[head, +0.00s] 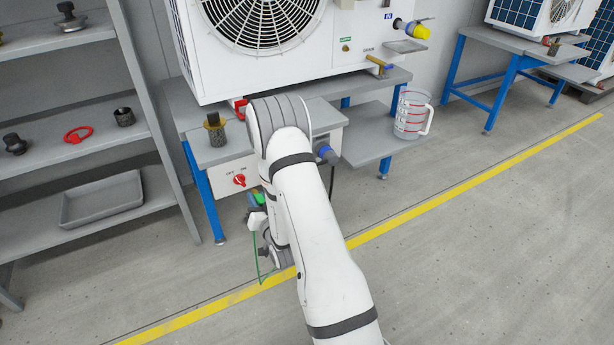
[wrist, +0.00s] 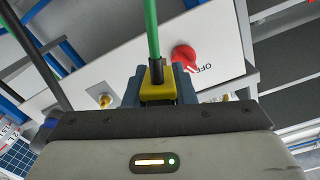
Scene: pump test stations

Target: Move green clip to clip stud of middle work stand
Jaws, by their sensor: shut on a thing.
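My gripper (head: 257,199) is low in front of the near work stand's white panel (head: 222,181). In the wrist view, its blue-grey fingers (wrist: 158,85) are shut on the green clip, whose yellow body (wrist: 158,92) shows between them. A green lead (wrist: 151,28) with a dark sleeve runs from it, and a green loop hangs below the gripper in the head view. A small brass stud (wrist: 104,100) stands on the panel in the wrist view, apart from the clip. I cannot tell whether it is the clip stud. My arm hides part of the panel in the head view.
The panel carries a red rotary switch (head: 239,180) and a blue connector (head: 326,153). A fan unit (head: 345,45) stands on the stand. A measuring jug (head: 411,115) sits on the side shelf. A grey rack (head: 85,135) is at left. Another stand (head: 510,45) is at back right. The right floor is clear.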

